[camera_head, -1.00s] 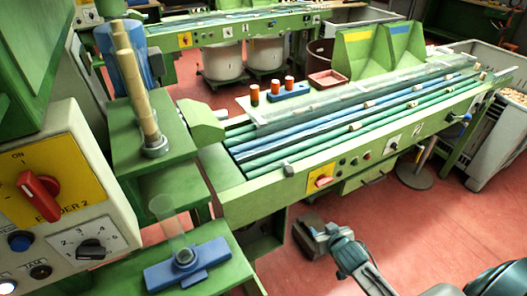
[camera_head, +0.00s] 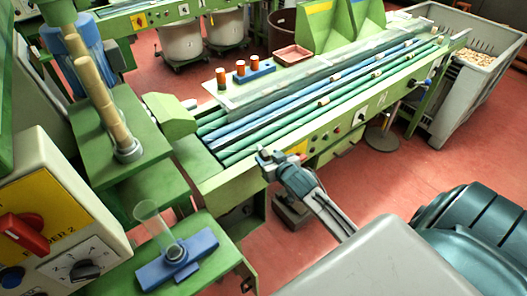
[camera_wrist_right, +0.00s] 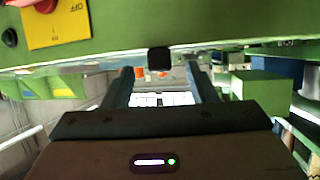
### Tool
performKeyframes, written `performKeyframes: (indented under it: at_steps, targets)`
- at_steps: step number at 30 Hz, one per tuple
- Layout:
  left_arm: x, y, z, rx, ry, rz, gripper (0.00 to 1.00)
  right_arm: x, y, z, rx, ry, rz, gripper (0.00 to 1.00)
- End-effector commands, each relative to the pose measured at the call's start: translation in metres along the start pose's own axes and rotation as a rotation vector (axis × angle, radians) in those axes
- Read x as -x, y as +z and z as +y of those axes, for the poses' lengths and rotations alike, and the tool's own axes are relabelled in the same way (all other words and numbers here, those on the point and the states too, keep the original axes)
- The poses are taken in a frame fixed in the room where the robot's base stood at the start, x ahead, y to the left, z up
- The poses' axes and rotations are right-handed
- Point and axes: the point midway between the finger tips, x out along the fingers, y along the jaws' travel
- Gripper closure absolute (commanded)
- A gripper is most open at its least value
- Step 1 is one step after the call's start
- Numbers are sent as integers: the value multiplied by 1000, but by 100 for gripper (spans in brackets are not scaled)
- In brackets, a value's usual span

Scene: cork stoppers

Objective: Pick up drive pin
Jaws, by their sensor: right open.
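A small dark block (camera_wrist_right: 158,58) projects from the green machine edge in the right wrist view. It may be the drive pin, but I cannot tell for sure. My right gripper (camera_head: 270,157) is at the front edge of the green roller machine (camera_head: 232,184) in the head view. In the right wrist view its two fingers (camera_wrist_right: 158,76) are apart, with the block at the level of their tips and centred between them. Nothing is held. In the head view the gripper hides most of that spot on the edge. My left gripper is not in view.
A blue fixture with a clear tube (camera_head: 196,256) stands at lower left, beside a control box (camera_head: 62,235). Orange-topped cylinders (camera_head: 253,63) stand behind the rollers. A dark box (camera_head: 290,208) lies on the red floor beneath my right arm. A grey crate (camera_head: 437,110) stands at right.

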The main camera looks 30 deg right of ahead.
Motion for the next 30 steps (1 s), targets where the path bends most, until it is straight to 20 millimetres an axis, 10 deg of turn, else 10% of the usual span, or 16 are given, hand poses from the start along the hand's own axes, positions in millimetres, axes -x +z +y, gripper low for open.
performKeyframes:
  at_steps: [15,22,30]
  targets:
    - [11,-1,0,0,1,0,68,-30,0,0,2,0,0,48]
    - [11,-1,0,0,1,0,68,-30,0,0,2,0,0,93]
    - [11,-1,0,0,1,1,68,-30,-1,0,1,0,0,96]
